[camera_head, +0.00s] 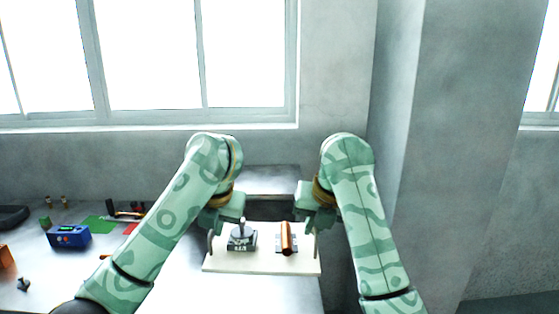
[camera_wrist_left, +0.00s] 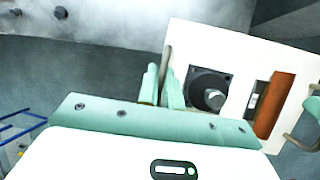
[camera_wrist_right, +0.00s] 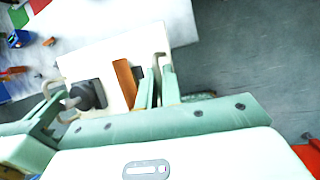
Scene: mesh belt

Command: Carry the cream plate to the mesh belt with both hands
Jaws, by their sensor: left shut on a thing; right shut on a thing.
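The cream plate (camera_head: 262,263) is in front of me, with a loop handle at each end. It carries a grey-black device (camera_head: 241,238) and a copper-coloured cylinder (camera_head: 288,238). My left gripper (camera_head: 211,226) is shut on the plate's left handle; its fingers show in the left wrist view (camera_wrist_left: 161,86). My right gripper (camera_head: 315,224) is shut on the right handle; its fingers show in the right wrist view (camera_wrist_right: 158,86). I cannot make out the mesh itself.
A white table on the left holds a blue box (camera_head: 69,236), a green sheet (camera_head: 97,224), a black tray (camera_head: 13,216) and small parts. A grey pillar (camera_head: 440,130) rises at right. Grey floor lies beside the plate in the right wrist view.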

